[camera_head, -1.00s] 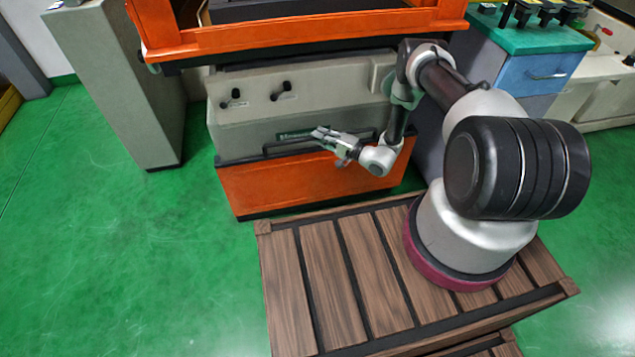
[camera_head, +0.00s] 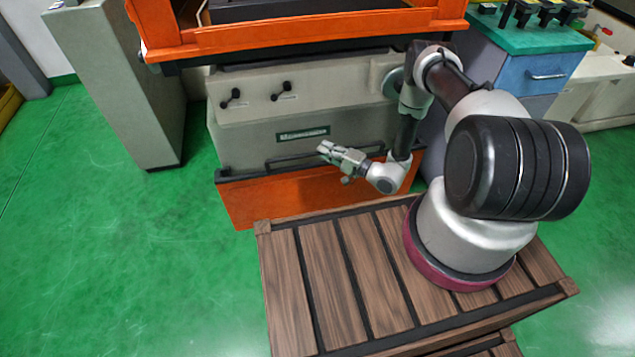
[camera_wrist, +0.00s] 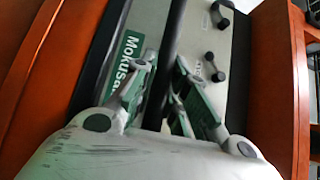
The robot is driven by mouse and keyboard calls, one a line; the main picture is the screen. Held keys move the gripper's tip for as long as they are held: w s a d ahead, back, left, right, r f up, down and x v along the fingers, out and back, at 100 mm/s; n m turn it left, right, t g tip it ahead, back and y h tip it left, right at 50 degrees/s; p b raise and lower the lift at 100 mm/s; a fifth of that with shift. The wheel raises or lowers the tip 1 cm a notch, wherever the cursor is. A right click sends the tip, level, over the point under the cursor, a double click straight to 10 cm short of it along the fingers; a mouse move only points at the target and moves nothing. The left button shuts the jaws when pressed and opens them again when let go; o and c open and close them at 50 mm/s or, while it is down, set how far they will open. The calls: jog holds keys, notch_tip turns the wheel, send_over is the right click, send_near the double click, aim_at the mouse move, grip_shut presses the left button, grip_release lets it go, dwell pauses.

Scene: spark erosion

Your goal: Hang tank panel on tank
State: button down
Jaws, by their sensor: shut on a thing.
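The tank panel (camera_head: 290,198) is an orange sheet with a dark upper edge and a black handle bar (camera_head: 290,160). It is in front of the grey machine base, its lower right part hidden by my arm and the wooden platform. My gripper (camera_head: 323,149) is shut on the handle bar, which runs between its fingers (camera_wrist: 163,95) in the wrist view. The panel (camera_wrist: 25,75) also shows at the left there. The tank (camera_head: 300,38) is the orange-framed top of the machine, above the panel; its frame (camera_wrist: 275,85) shows at the right in the wrist view.
The grey base (camera_head: 240,125) carries two black knobs and a green sign (camera_head: 303,135). A grey cabinet (camera_head: 120,100) stands at the left. A green-topped blue cabinet (camera_head: 540,75) is behind my arm. The slatted wooden platform (camera_head: 330,270) is in front. Green floor is clear at the left.

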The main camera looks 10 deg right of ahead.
jog(key=shift+s+r, duration=0.15)
jog(key=shift+s, duration=1.75)
notch_tip(320, 180, up, 45)
dwell(0.6)
jog(key=shift+r, duration=0.1)
notch_tip(320, 180, up, 39)
jog(key=shift+f, duration=0.2)
dwell(1.1)
dwell(0.6)
